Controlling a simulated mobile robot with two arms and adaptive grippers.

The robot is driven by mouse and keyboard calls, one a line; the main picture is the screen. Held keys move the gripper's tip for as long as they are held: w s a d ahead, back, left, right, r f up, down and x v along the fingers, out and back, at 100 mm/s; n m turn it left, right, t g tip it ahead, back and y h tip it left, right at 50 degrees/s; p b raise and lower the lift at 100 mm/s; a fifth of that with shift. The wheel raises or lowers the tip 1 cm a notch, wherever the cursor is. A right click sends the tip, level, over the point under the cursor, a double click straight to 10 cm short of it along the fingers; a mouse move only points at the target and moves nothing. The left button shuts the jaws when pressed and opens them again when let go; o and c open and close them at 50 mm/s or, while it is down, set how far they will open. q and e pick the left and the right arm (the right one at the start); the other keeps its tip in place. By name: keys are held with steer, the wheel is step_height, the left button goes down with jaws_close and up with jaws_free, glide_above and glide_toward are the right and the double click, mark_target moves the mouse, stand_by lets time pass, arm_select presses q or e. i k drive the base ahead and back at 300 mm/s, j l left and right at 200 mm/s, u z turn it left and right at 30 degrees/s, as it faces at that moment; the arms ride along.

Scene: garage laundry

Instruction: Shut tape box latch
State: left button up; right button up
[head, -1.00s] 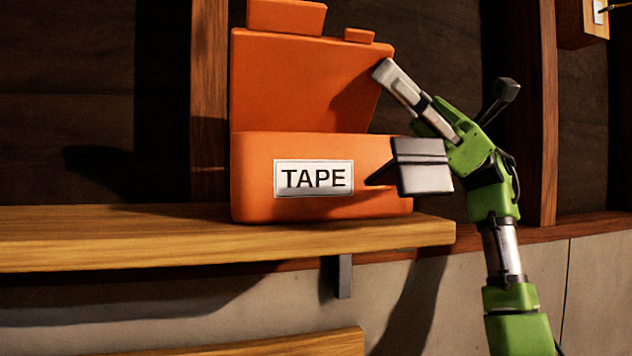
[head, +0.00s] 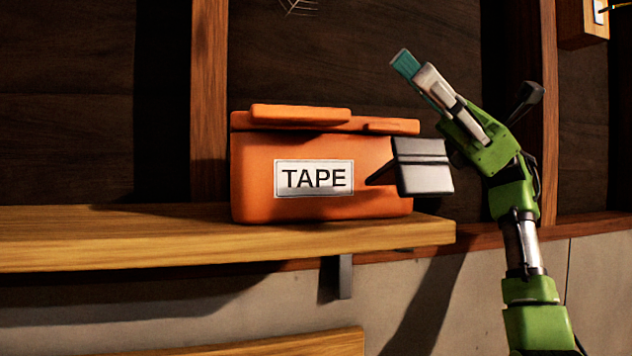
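The orange tape box (head: 250,185) stands on the wooden shelf, with a white "TAPE" label on its front. Its lid (head: 240,121) is down over the body; I cannot tell whether it is fully seated. A grey metal plate (head: 424,168), apparently the latch, sticks out at the box's right side with a dark shadow beside it. My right gripper (head: 408,66) is above and to the right of the box, apart from the lid and plate. A teal pad shows at its tip; its finger opening is unclear. My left gripper is out of view.
The shelf (head: 120,235) is clear to the left of the box and ends just right of it. Wooden posts (head: 209,100) stand behind. A bracket (head: 345,277) supports the shelf, and another wooden surface (head: 270,346) shows below.

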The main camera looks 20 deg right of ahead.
mark_target(419, 167)
steer(key=k+j, duration=0.5)
steer(key=k, duration=0.15)
steer(key=k+j, duration=0.5)
steer(key=k, duration=0.2)
